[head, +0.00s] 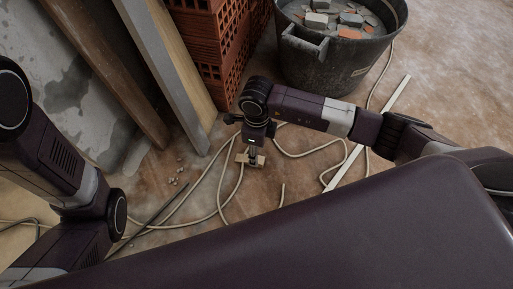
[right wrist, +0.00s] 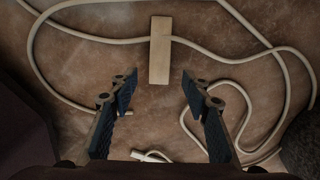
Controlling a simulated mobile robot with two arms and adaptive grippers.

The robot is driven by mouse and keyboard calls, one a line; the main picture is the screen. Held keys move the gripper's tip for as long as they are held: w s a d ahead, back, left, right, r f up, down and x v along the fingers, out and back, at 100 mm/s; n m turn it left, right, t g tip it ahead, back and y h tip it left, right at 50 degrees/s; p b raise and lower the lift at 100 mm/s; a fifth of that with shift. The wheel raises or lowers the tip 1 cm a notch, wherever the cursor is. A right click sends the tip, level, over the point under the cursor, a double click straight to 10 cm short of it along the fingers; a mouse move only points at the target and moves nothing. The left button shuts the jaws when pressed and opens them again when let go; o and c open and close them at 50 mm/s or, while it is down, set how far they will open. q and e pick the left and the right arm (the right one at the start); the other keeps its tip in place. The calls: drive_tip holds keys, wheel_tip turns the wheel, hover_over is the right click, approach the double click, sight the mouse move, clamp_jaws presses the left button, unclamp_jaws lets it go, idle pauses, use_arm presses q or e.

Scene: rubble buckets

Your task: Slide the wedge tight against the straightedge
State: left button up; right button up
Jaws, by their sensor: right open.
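The wedge (head: 260,160) is a small pale wooden block on the dirty floor, partly hidden beneath my right gripper (head: 253,153) in the head view. In the right wrist view the wedge (right wrist: 160,52) lies lengthwise ahead of my right gripper (right wrist: 160,92), roughly centred between the fingers. The fingers are spread, with nothing between them. A long pale strip, which looks like the straightedge (head: 345,172), lies on the floor to the right, well apart from the wedge. My right forearm crosses in front of part of it. My left gripper does not show.
Pale cables (head: 222,195) loop over the floor; one (right wrist: 105,39) meets the wedge on both sides. A black rubble bucket (head: 325,67) stands at the back right. Hollow red bricks (head: 220,45) and leaning boards (head: 165,60) stand at back left. Small rubble bits (head: 177,180) lie left.

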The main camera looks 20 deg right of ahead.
sight(239, 158)
wheel_tip(239, 158, down, 4)
drive_tip(key=shift+f+b, duration=0.1)
drive_tip(key=shift+b, duration=0.95)
drive_tip(key=shift+c, duration=0.2)
clamp_jaws()
